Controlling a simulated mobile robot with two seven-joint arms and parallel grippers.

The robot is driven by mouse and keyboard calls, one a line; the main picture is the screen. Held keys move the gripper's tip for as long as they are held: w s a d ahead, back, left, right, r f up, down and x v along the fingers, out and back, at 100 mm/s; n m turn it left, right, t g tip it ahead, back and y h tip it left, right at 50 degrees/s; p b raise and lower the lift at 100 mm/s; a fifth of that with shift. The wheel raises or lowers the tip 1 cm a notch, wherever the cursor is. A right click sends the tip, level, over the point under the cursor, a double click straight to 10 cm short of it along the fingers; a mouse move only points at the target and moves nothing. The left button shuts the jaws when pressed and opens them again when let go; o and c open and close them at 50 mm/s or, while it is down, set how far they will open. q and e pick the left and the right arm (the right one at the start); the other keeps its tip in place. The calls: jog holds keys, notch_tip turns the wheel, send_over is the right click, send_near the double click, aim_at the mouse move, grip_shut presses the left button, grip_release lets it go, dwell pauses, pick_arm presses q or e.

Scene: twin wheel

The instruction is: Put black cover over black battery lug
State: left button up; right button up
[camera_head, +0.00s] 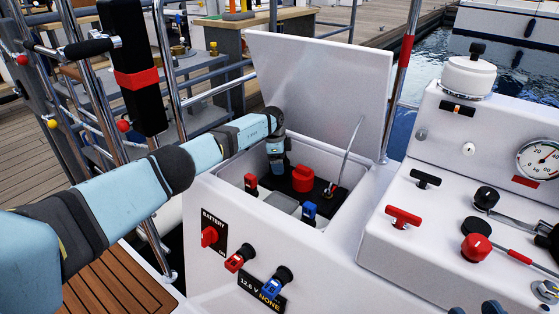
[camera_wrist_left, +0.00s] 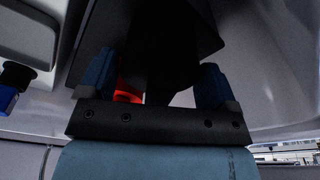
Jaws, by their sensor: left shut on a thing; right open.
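My left gripper (camera_head: 278,170) reaches down into the open battery box, behind the red cap. In the left wrist view its blue fingers (camera_wrist_left: 155,78) are on either side of a dark object, which looks like the black cover (camera_wrist_left: 165,50); the gripper is shut on it. This view is dark, and I cannot tell whether the cover touches anything below. The black battery lug cannot be made out. The red cap (camera_head: 302,178) stands upright on the dark battery top. What look like my right gripper's fingertips (camera_head: 476,309) show apart at the bottom edge.
The box lid (camera_head: 325,85) stands open behind, with a thin stay (camera_head: 351,150) at right. A red clamp (camera_head: 251,184) and a blue clamp (camera_head: 309,211) sit inside the box. Box walls (camera_head: 345,215) surround my left gripper. The console (camera_head: 400,255) with knobs is at right.

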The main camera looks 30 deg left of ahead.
dwell(0.6)
pick_arm(q)
jog(key=shift+f, duration=0.25)
jog(key=o, duration=0.8)
jog(key=shift+r, duration=0.1)
